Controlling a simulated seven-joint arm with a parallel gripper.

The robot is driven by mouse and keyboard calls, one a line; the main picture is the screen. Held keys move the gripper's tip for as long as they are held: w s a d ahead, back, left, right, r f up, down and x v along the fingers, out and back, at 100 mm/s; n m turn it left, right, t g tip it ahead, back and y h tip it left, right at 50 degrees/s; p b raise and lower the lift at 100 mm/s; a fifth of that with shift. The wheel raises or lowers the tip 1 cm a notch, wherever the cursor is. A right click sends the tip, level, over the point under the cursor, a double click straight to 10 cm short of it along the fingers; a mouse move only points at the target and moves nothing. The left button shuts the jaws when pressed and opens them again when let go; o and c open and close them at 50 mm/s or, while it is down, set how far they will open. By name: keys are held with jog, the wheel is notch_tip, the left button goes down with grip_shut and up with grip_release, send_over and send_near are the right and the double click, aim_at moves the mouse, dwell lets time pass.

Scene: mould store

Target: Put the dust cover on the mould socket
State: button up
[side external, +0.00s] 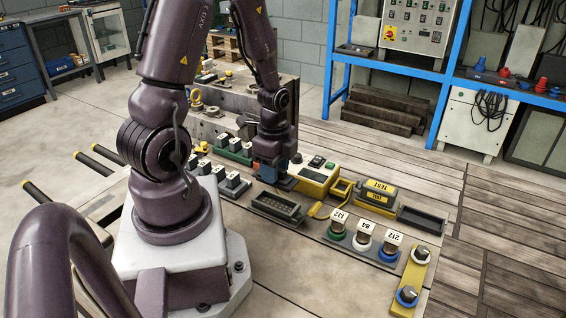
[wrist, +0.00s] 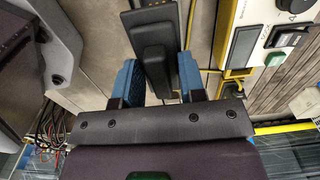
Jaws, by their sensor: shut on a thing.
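My gripper (side external: 272,174) is low over the bench, beside the left end of the yellow tester box. In the wrist view its blue fingers (wrist: 157,82) are shut on a black block, which I take to be the dust cover (wrist: 156,62). In the side view only a little of the dark cover (side external: 287,184) shows below the fingers. A dark rectangular housing with rows inside, likely the mould socket (side external: 277,207), lies on the bench just in front of my gripper. I cannot tell whether the cover touches anything beneath it.
The yellow tester box (side external: 315,178) stands close on the right. A black empty tray (side external: 421,221) and yellow TEST blocks (side external: 377,194) are further right.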

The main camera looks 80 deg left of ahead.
aim_at(276, 186)
jog(key=shift+f, duration=2.5)
jog(key=shift+f, duration=0.9)
jog(key=o, duration=1.4)
jog(key=shift+r, duration=3.8)
